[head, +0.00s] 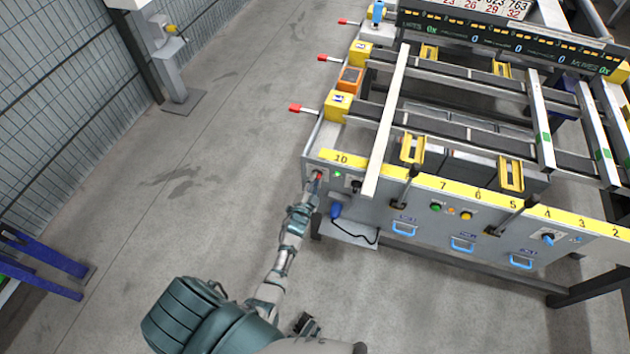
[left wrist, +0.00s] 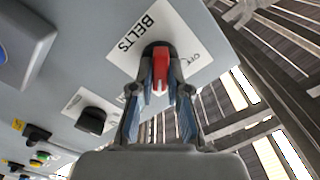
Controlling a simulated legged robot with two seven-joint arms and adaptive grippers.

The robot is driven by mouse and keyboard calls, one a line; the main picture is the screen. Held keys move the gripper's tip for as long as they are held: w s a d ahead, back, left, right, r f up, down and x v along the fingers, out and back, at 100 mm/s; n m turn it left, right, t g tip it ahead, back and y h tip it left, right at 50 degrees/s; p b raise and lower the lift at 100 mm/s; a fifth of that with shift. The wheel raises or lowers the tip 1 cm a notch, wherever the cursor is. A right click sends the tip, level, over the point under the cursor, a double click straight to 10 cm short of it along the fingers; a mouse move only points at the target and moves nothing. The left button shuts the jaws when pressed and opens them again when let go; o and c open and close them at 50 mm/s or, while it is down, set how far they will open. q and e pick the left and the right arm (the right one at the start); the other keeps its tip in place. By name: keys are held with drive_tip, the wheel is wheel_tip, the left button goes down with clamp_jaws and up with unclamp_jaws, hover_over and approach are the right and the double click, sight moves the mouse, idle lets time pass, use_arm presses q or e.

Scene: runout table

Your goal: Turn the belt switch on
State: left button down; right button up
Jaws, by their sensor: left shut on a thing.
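The belt switch (left wrist: 161,68) is a red knob on a white plate marked BELTS, on the grey front panel of the runout table. In the head view the switch (head: 319,176) is at the panel's left end, under the yellow strip near the number 10. My left gripper (left wrist: 161,88) is shut on the red knob, one finger on each side of it. In the head view the left gripper (head: 313,185) reaches the panel from below. The fingers hide part of the knob's base. My right gripper is not clearly seen.
A black knob (left wrist: 91,120) sits beside the switch plate. Blue handles (head: 404,228), levers and coloured buttons (head: 436,208) line the panel to the right. Red-tipped levers (head: 298,108) stick out on the table's left side.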

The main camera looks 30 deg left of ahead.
use_arm(q)
drive_tip(key=shift+s+f, duration=0.1)
drive_tip(key=shift+f, duration=0.25)
use_arm(e)
drive_tip(key=shift+w, duration=0.2)
use_arm(q)
drive_tip(key=c, duration=1.2)
unclamp_jaws()
drive_tip(key=shift+c, duration=0.2)
drive_tip(key=shift+o, duration=0.5)
drive_tip(key=shift+r, duration=0.15)
drive_tip(key=v, duration=1.1)
drive_tip(key=shift+s, duration=0.35)
use_arm(e)
drive_tip(key=shift+w+r, duration=0.1)
drive_tip(key=shift+w, duration=0.05)
use_arm(q)
drive_tip(key=shift+d, duration=0.1)
